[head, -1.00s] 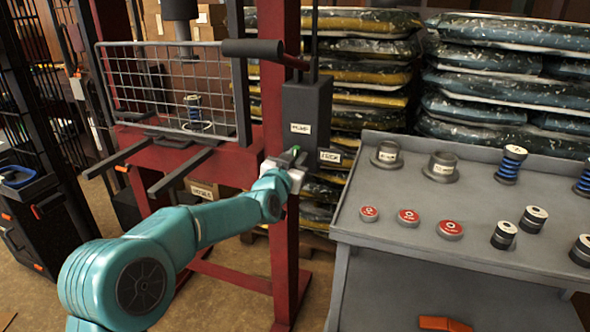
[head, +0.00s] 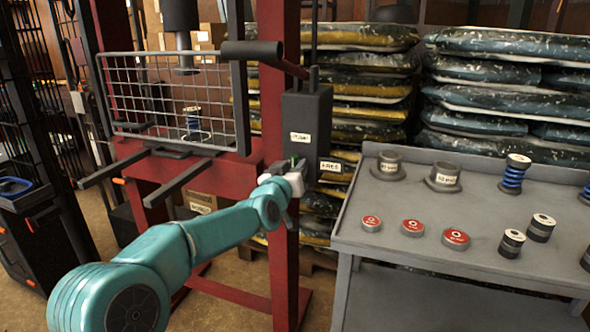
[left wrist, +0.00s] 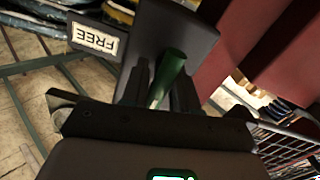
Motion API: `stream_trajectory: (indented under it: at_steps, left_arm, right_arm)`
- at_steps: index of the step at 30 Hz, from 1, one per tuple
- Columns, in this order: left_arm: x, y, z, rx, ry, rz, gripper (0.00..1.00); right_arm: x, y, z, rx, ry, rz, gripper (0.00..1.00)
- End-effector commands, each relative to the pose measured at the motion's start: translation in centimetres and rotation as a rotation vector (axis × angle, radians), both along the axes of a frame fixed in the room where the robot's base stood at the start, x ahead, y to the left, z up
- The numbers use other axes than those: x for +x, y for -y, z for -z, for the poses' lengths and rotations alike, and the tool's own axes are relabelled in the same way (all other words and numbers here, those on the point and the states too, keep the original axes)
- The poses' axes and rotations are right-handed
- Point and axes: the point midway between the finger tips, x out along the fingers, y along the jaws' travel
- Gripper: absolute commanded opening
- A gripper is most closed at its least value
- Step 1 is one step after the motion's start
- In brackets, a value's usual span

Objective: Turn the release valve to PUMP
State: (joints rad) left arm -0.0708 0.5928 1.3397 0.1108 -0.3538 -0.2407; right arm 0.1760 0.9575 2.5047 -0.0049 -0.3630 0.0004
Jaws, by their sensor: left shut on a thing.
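The pump unit (head: 306,115) is a dark grey box on the red press frame. It has a PUMP label (head: 300,137) on its front and a FREE label (head: 331,166) at its lower right. The release valve's green lever (left wrist: 168,75) sticks out of the box in the left wrist view. My left gripper (head: 291,172) is at the lower front of the box, its two dark fingers shut on the green lever. The lever's tip is between the fingers, and the valve's base is mostly hidden. My right gripper does not show.
A black pump handle (head: 252,50) juts out above the box. A wire mesh guard (head: 175,95) stands left of it. A grey bench (head: 390,235) on the right holds springs, bushings and red-topped discs. Stacked bags (head: 480,90) fill the back.

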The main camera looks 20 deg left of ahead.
Motion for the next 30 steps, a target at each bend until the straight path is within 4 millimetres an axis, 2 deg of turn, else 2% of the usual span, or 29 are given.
stream_trajectory:
  at_steps: [5,6,8,20,23,30]
  left_arm:
    - [0.0,0.1,0.1,-0.004,-0.004,0.001,0.00]
    - [0.0,0.1,0.2,-0.004,-0.004,0.001,0.32]
    - [0.0,0.0,0.2,-0.003,-0.004,0.001,0.50]
    - [-0.6,0.0,0.0,0.000,-0.002,0.000,0.50]
    - [-1.9,-0.1,0.0,0.001,-0.002,0.000,0.50]
    - [-7.2,-0.3,0.0,0.001,-0.002,0.000,0.50]
  right_arm:
    - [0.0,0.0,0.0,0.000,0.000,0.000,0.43]
    - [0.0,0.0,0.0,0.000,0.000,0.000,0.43]
    - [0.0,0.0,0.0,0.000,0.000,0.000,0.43]
    - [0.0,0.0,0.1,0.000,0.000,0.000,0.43]
    - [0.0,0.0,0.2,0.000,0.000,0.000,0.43]
    - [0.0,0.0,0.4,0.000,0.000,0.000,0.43]
